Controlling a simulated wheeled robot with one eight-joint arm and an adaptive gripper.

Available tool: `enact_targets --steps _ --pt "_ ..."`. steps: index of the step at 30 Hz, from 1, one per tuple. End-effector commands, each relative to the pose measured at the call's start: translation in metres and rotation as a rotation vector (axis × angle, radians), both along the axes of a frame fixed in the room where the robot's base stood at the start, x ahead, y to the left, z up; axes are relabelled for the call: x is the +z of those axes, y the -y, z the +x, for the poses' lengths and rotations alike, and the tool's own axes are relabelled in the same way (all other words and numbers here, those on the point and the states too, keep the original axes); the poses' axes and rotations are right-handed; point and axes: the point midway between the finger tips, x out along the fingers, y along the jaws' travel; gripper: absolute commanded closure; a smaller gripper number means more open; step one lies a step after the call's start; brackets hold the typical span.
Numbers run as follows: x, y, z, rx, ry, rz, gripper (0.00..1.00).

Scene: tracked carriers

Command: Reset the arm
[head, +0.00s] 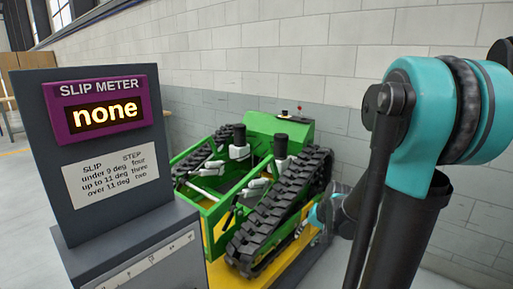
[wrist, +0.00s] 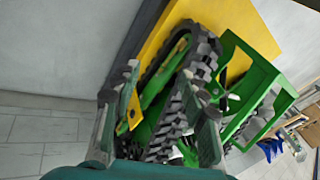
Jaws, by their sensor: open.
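My arm (head: 425,110) fills the right of the head view, teal and black. A teal part of it near the carrier shows partly behind a dark link, and the fingertips cannot be made out there. In the wrist view my gripper (wrist: 161,72) is open, its two grey fingers apart with nothing held. A green tracked carrier (head: 292,130) with black tracks stands on a yellow base (head: 220,240). In the wrist view the carrier's track (wrist: 175,115) shows between and behind the fingers; whether they touch it cannot be told.
A dark grey stand (head: 55,165) at the left bears a purple slip meter (head: 98,108) reading "none" and a slip and step plate (head: 110,172). A ruled scale (head: 150,262) lies on its lower box. A block wall (head: 290,55) rises behind the carrier.

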Motion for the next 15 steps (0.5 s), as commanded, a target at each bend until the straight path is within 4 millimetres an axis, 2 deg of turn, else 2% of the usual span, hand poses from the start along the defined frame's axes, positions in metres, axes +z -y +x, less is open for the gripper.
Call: enact_targets --steps 1,3,9,15 --pt "0.0 -0.003 -0.019 0.035 0.005 -0.04 0.57" --pt "-0.001 -0.003 -0.042 0.083 0.011 -0.097 0.57" --pt "-0.01 0.002 -0.1 0.21 0.031 -0.252 0.57" --pt "-0.018 0.008 -0.132 0.289 0.042 -0.348 0.57"
